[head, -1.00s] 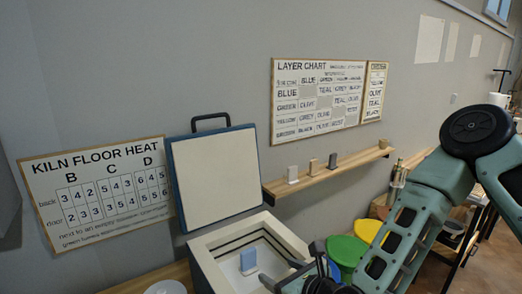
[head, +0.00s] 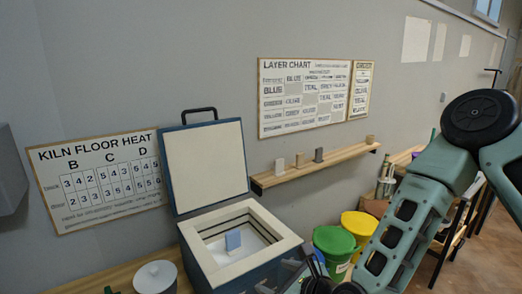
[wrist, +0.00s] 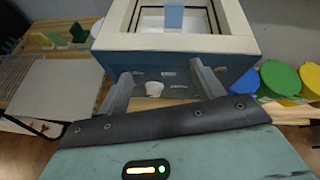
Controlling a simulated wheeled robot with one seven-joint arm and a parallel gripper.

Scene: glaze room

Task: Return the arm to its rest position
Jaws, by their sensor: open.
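My arm comes in from the right in the head view, its green links bent down toward the kiln (head: 272,268). My gripper (wrist: 160,72) is open and empty in the wrist view, its two grey fingers apart in front of the kiln's blue front wall. In the head view the gripper end is low, by the kiln's right front, and mostly cut off by the bottom edge. The kiln lid (head: 206,165) stands open. A blue test tile (head: 233,240) stands upright inside the kiln, apart from the gripper; its top also shows in the wrist view (wrist: 174,18).
Green (head: 334,242) and yellow (head: 359,224) lidded buckets stand right of the kiln, close to my arm. A wall shelf (head: 315,167) holds several small tiles. A white-lidded pot (head: 155,277) stands left of the kiln. A kiln heat chart (head: 100,182) hangs on the wall.

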